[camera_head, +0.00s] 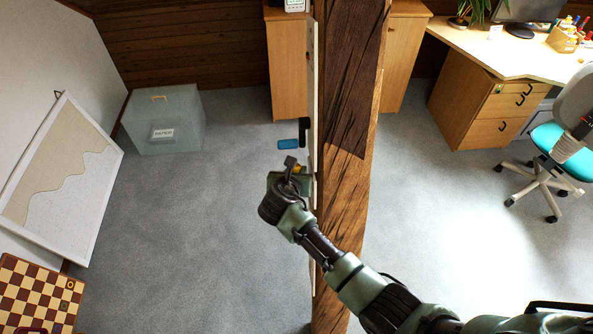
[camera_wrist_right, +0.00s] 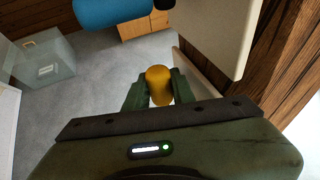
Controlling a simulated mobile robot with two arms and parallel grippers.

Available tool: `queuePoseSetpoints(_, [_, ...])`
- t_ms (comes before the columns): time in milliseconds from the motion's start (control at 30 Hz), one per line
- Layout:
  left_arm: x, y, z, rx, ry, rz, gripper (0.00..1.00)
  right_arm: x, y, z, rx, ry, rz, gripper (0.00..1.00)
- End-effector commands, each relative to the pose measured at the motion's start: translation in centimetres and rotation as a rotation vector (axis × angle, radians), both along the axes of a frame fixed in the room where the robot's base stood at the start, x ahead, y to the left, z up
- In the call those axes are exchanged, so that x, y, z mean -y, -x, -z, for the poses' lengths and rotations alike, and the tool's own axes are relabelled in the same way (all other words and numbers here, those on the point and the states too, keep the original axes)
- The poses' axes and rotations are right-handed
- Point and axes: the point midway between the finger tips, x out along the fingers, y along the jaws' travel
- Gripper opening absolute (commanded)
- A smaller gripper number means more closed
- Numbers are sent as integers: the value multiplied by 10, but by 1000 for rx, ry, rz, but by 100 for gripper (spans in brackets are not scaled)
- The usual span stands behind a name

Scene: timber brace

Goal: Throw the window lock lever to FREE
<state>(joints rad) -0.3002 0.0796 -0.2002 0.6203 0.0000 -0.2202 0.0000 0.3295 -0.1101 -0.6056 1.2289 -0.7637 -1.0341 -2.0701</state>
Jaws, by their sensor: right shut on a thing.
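My right gripper (camera_head: 292,166) is at the left side of the timber post, shut on a yellow knob (camera_head: 298,168). In the right wrist view the yellow knob (camera_wrist_right: 158,86) stands between the two green fingers of the gripper (camera_wrist_right: 159,76). A blue handle (camera_head: 288,144) on a black mount (camera_head: 304,131) sticks out to the left, just beyond the gripper; its blue end (camera_wrist_right: 112,12) is at the top of the wrist view. I cannot read any FREE marking or tell which part is the lock lever. The knob's base is hidden. My left gripper is out of view.
The timber post (camera_head: 350,100) carries a pale panel (camera_head: 312,70), seen nearly edge-on. A lidded grey-green box (camera_head: 163,120) stands at the back left, with a framed board (camera_head: 62,180) leaning nearby. Left floor is open. Right are a desk (camera_head: 500,48) and a chair (camera_head: 550,140).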

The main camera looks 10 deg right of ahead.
Motion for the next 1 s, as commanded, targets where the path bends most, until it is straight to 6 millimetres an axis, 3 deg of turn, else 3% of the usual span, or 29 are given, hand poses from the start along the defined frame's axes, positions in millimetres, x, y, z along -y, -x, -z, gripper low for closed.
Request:
queuePoseSetpoints(33, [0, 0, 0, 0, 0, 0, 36, 0, 0, 1, -1, 0, 1, 0])
queuePoseSetpoints(67, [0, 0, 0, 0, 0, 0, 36, 0, 0, 1, -1, 0, 1, 33])
queuePoseSetpoints(467, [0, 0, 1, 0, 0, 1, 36, -1, 3, -2, 1, 0, 0, 34])
queuePoseSetpoints(1000, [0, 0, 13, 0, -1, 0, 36, -19, 60, -41, -1, 0, 0, 34])
